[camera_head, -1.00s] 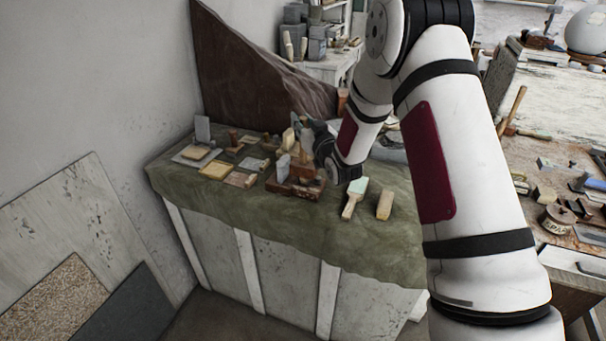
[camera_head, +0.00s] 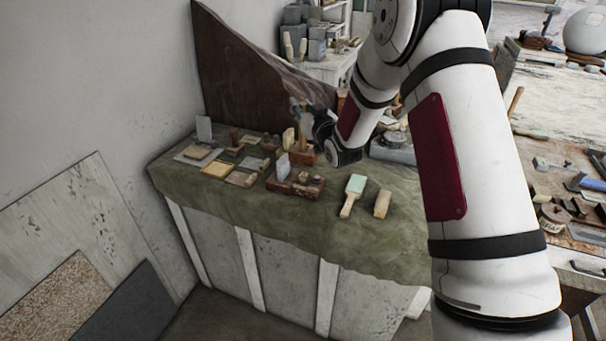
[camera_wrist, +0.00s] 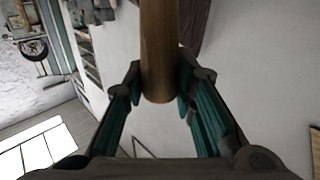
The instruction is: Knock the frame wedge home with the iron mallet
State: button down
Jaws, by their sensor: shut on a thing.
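My gripper (camera_head: 308,116) is shut on a round wooden handle (camera_wrist: 158,50), seen close up in the wrist view between the two green-lined fingers. The handle's blunt end faces the camera and its other end runs out of the top of that view, so no mallet head shows there. In the head view my gripper is above the back part of the cloth-covered bench (camera_head: 330,235), behind a brown wooden tray (camera_head: 290,192). The held tool is small there and partly merged with the gripper. I cannot pick out the frame wedge for certain.
The tray holds small blocks. A pale-green-topped brush (camera_head: 354,190) and a tan block (camera_head: 382,205) lie right of it. Several flat pieces, including a yellowish one (camera_head: 218,170), lie to the left. A dark sloping slab (camera_head: 245,75) stands behind. The bench's front right is bare.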

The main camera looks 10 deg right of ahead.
jog(key=shift+r, duration=0.2)
notch_tip(320, 180, down, 5)
jog(key=shift+w+f+b, duration=0.1)
jog(key=shift+f+b, duration=0.05)
jog(key=shift+b, duration=0.4)
jog(key=shift+r+p, duration=0.65)
jog(key=shift+r, duration=1.8)
jog(key=shift+r+p, duration=0.55)
jog(key=shift+r, duration=1.9)
jog(key=shift+f, duration=0.15)
